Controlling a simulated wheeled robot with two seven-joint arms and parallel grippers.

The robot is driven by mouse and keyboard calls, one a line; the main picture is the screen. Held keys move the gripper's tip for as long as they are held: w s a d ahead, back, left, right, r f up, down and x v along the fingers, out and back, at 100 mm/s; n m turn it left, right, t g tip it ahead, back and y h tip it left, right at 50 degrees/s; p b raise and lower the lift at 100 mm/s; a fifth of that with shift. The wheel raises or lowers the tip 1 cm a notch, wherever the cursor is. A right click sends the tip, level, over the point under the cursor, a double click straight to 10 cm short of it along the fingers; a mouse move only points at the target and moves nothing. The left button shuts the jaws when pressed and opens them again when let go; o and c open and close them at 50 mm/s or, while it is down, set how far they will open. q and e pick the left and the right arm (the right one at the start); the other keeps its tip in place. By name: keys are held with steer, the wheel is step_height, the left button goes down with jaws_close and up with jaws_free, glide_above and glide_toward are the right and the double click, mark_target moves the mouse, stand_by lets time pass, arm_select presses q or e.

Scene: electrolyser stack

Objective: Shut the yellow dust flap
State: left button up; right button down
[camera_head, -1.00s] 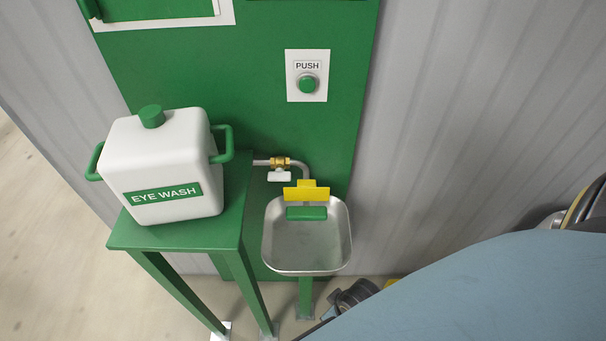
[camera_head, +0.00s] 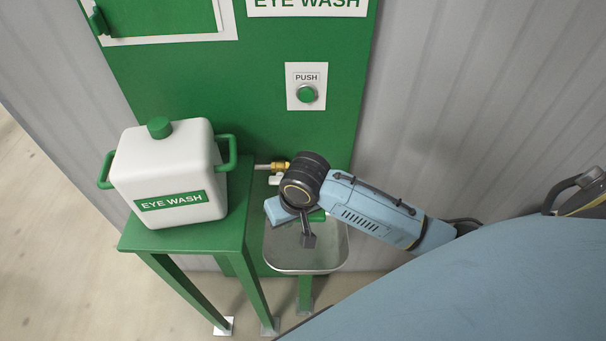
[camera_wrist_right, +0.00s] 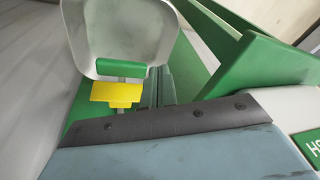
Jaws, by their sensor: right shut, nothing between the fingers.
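The yellow dust flap (camera_wrist_right: 117,93) shows in the right wrist view beside the green bar (camera_wrist_right: 122,68) of the eye wash basin (camera_wrist_right: 90,36). The green bar is uncovered. In the head view my right arm hides the flap; part of the green bar (camera_head: 317,216) and the basin (camera_head: 325,258) show. My right gripper (camera_head: 280,211) is over the back of the basin, its fingertips hidden there. In the wrist view its fingers (camera_wrist_right: 161,82) are shut and empty, close to the flap's right side; I cannot tell if they touch. My left gripper is out of view.
A white eye wash tank (camera_head: 168,172) stands on a green table (camera_head: 235,225) left of the basin. A brass valve (camera_head: 281,167) and a green push button (camera_head: 307,94) are behind my wrist. The corrugated wall (camera_head: 470,110) is bare on the right.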

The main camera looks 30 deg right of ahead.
steer(key=w+d+r+m+h, duration=0.2)
steer(key=w+d+r+m, duration=0.25)
steer(key=w+d, duration=0.65)
steer(key=a+x, duration=0.1)
steer(key=x, duration=0.9)
steer(key=shift+s+d+m+g+b, duration=0.35)
steer(key=shift+d+m+g+b, duration=0.05)
steer(key=shift+d+m, duration=0.05)
steer(key=shift+w+a, duration=0.1)
steer(key=shift+a, duration=0.05)
